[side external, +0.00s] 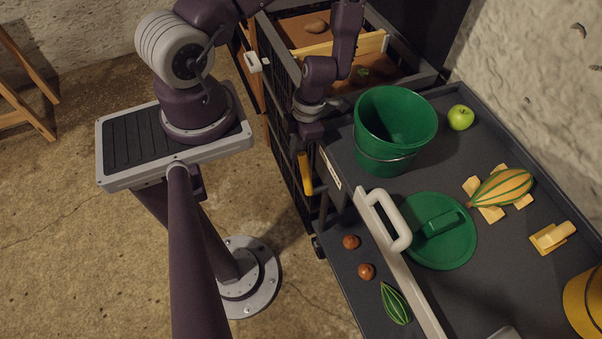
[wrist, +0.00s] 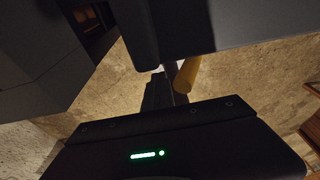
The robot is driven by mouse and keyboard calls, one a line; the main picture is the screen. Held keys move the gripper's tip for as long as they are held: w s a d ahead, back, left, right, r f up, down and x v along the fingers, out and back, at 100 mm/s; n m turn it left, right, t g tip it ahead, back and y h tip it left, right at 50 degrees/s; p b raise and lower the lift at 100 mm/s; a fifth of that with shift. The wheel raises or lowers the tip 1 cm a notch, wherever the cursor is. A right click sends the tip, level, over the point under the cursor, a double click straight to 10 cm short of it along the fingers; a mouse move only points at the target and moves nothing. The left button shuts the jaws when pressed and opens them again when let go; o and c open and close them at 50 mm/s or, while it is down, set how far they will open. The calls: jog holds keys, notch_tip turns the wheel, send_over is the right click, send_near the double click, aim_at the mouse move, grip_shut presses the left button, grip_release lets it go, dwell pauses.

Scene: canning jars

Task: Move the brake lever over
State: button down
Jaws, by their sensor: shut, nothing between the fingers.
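The brake lever (side external: 306,175) is a yellow bar hanging down at the near side of the dark cart, below its top edge. Its yellow end also shows in the wrist view (wrist: 187,75), just right of the fingers. My gripper (side external: 307,146) is at the upper end of the lever, pointing down. In the wrist view my gripper (wrist: 160,88) is shut with nothing in it. It is beside the lever, not around it; I cannot tell whether they touch. The lever's pivot is hidden.
The cart top (side external: 500,300) holds a green bucket (side external: 385,150), a green lid (side external: 440,230), a green apple (side external: 460,117) and squashes. A crate (side external: 400,80) stands behind. Open floor (side external: 300,290) lies left.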

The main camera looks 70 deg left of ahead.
jog(key=shift+d, duration=4.4)
notch_tip(320, 180, up, 7)
jog(key=a, duration=0.1)
jog(key=shift+a+r, duration=0.1)
jog(key=w+a+r+n+t+y, duration=0.2)
jog(key=a+r+n, duration=0.2)
jog(key=r+n, duration=0.55)
jog(key=w+a+r+n+t+y, duration=0.2)
jog(key=w+a+r+n, duration=0.1)
jog(key=r+n, duration=0.7)
jog(key=s+d+r+n+t+h, duration=0.2)
jog(key=s+d+r+n, duration=0.1)
jog(key=r+n, duration=0.4)
jog(key=s+d+r+n+t+h, duration=0.1)
jog(key=s+d+r+n, duration=0.3)
jog(key=n, duration=0.5)
notch_tip(320, 180, up, 3)
jog(key=shift+s+r+t+h, duration=0.1)
jog(key=shift+s+t+h, duration=0.35)
jog(key=shift+s, duration=0.5)
